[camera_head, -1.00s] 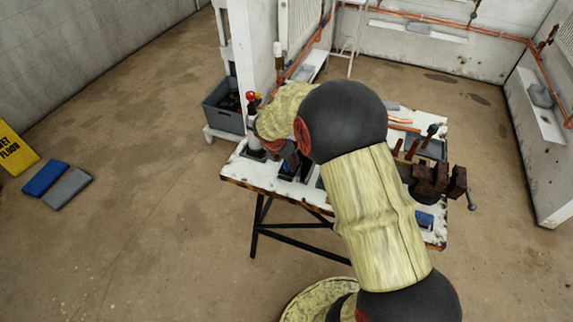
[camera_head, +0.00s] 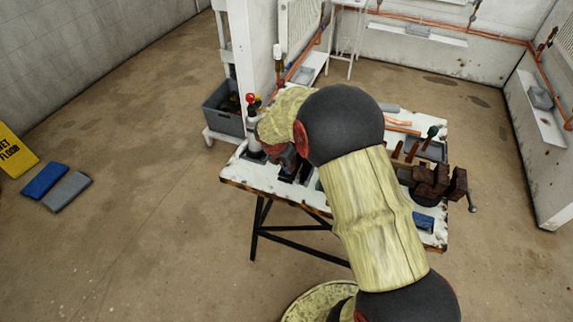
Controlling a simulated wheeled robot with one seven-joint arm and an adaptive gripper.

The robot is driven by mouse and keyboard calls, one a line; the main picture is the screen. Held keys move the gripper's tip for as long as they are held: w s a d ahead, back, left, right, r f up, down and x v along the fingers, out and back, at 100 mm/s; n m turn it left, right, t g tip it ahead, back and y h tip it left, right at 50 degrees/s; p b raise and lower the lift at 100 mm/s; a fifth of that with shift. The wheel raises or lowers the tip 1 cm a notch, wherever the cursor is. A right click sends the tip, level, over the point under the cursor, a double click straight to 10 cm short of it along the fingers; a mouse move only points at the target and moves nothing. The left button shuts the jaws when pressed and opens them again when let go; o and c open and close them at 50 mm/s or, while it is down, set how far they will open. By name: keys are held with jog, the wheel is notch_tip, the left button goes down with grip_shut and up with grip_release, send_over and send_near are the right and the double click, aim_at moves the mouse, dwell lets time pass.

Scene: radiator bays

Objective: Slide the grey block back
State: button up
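My gripper (camera_head: 291,167) is low over the left part of the white worktable (camera_head: 245,172), mostly hidden behind my own arm. Its fingers are dark and too small to read, so I cannot tell whether it is open or shut, or whether it touches anything. No grey block shows clearly at the gripper. A grey rounded piece (camera_head: 389,107) lies at the table's back edge, just right of my arm. A flat grey slab (camera_head: 68,190) lies on the floor at left, beside a blue one (camera_head: 45,179). I cannot tell which is the task's block.
A red-topped bottle (camera_head: 252,125) stands at the table's left end. A rusty vise (camera_head: 432,182), a grey tray (camera_head: 432,149) and a blue item (camera_head: 424,221) are at the right. A grey bin (camera_head: 224,115) stands behind left. The floor at left is mostly clear.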

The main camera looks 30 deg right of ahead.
grip_shut()
jog(key=shift+w+d+r, duration=0.15)
jog(key=shift+w+d, duration=0.1)
jog(key=shift+w+d+p, duration=1.35)
jog(key=shift+d, duration=0.3)
jog(key=o, duration=0.8)
grip_release()
jog(key=shift+s, duration=0.1)
